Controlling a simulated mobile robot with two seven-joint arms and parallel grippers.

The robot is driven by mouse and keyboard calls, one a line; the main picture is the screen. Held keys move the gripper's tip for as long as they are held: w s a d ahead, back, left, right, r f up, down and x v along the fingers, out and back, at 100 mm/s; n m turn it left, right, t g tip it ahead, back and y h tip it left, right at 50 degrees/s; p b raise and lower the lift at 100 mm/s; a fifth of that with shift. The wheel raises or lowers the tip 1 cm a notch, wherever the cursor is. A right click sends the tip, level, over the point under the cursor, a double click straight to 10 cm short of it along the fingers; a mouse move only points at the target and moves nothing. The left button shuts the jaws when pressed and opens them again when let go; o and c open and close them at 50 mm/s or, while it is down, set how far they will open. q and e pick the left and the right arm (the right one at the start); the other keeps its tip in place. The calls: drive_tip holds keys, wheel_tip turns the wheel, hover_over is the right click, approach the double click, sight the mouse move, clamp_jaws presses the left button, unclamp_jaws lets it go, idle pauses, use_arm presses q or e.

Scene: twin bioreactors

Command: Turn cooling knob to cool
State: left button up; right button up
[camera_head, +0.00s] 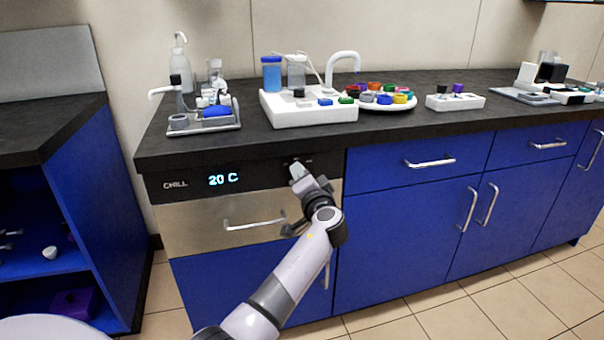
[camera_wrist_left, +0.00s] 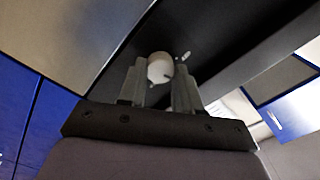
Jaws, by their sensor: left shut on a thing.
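The cooling knob (camera_wrist_left: 160,68) is a round, pale knob on the black control strip, seen in the left wrist view between my gripper's fingers. My left gripper (camera_wrist_left: 160,88) is shut on it, one finger at each side. In the head view, my left gripper (camera_head: 297,170) reaches the right end of the chiller panel (camera_head: 262,174) and mostly hides the knob. The panel reads "CHILL" and its display (camera_head: 223,179) shows "20 C" in light blue. Small pale marks (camera_wrist_left: 186,56) show on the strip beside the knob. My right gripper is not in view.
A steel drawer with a handle (camera_head: 255,224) lies below the panel. The dark countertop (camera_head: 410,128) overhangs above it. On top stand a white bioreactor base (camera_head: 310,117), a tray with bottles (camera_head: 205,128) and a white block (camera_head: 455,102). Blue cabinets (camera_head: 400,230) with handles extend right.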

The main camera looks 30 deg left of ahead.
use_arm(q)
drive_tip(key=shift+m+p, duration=0.5)
drive_tip(key=shift+m, duration=0.9)
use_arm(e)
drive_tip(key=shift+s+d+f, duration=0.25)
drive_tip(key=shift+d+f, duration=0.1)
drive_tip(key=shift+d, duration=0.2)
use_arm(q)
drive_tip(key=shift+f, duration=0.1)
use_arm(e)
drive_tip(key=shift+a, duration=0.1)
use_arm(q)
drive_tip(key=o, duration=1)
drive_tip(key=shift+o, duration=0.2)
drive_tip(key=shift+s+d, duration=0.1)
drive_tip(key=p+v, duration=0.1)
drive_tip(key=v, duration=0.6)
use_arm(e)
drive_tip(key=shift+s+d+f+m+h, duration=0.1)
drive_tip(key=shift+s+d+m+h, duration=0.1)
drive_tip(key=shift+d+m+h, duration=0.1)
